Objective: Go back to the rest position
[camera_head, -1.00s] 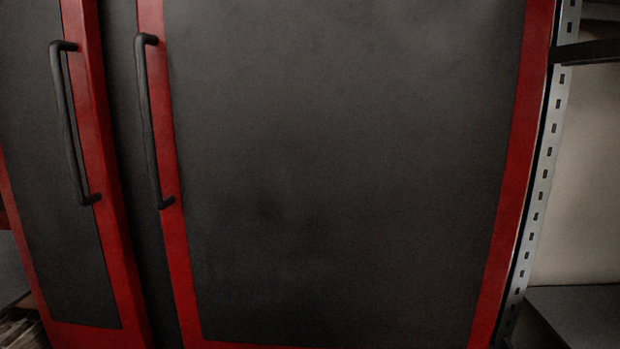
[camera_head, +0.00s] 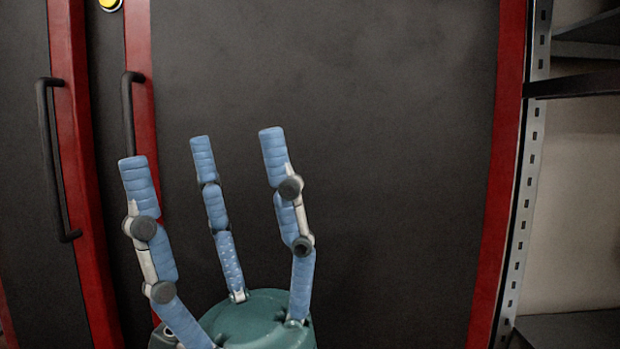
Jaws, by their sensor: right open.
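My right gripper (camera_head: 203,160) shows in the lower left part of the head view, in front of the cabinet. Its three blue jointed fingers point up and are spread apart. It is open, with nothing between the fingers. Its green palm is at the bottom edge of the picture. My left gripper is not in view.
A large cabinet door (camera_head: 390,150), dark grey with a red frame, fills the middle. Two black door handles (camera_head: 50,160) (camera_head: 130,110) are at the left, with a yellow button (camera_head: 110,4) above. Perforated metal shelving (camera_head: 527,170) stands at the right.

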